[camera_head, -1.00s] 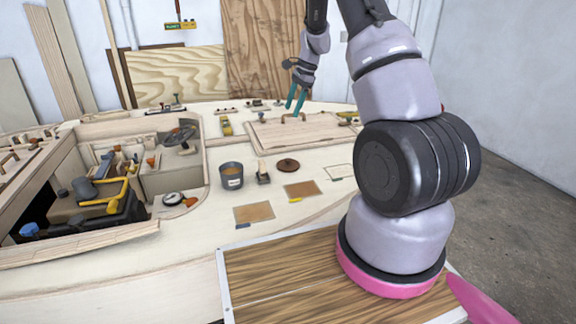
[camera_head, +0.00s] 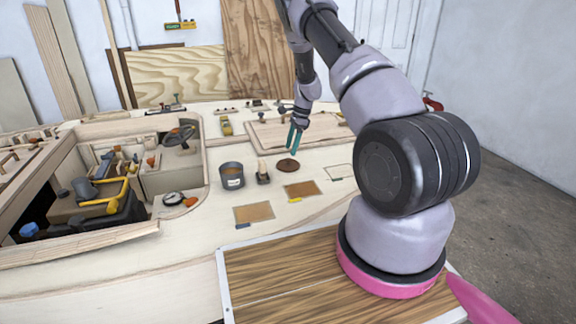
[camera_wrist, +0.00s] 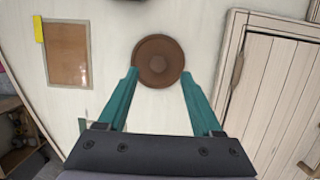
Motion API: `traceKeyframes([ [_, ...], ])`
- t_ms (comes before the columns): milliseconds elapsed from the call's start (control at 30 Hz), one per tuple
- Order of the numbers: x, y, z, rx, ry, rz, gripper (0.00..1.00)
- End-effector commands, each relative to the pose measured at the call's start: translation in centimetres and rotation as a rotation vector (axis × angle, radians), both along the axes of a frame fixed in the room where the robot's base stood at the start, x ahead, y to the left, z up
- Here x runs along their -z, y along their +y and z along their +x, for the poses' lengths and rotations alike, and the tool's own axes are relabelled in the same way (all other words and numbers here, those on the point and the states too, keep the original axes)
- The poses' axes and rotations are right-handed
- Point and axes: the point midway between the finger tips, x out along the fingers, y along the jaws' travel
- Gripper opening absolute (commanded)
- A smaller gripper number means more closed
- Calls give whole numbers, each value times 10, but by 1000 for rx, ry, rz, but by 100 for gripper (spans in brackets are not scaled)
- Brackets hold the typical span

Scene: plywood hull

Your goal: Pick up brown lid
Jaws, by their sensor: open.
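My gripper (camera_head: 294,138) has two teal fingers, spread apart and empty, above and just behind the lid in the head view. In the wrist view my gripper (camera_wrist: 159,75) has one finger toward each side of the lid. Whether the fingers touch the lid cannot be told; they appear above it.
A dark grey pot (camera_head: 232,176) and a small brush-like item (camera_head: 263,173) stand left of the lid. Brown sheets (camera_head: 301,189) lie in front. A wooden hatch panel (camera_head: 270,132) is behind. An open cockpit (camera_head: 110,190) with tools lies at left.

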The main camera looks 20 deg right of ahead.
Motion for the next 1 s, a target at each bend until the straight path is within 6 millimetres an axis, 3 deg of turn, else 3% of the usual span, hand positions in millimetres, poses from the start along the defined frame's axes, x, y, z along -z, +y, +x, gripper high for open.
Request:
traceKeyframes([
  [300,42,11,-3,-1,2,1,67],
  [533,45,12,-3,0,0,0,67],
  [567,45,12,-3,0,0,0,59],
  [700,45,12,-3,0,0,0,6],
  [733,45,12,-3,0,0,0,0],
  [1000,44,12,-3,-1,0,0,0],
])
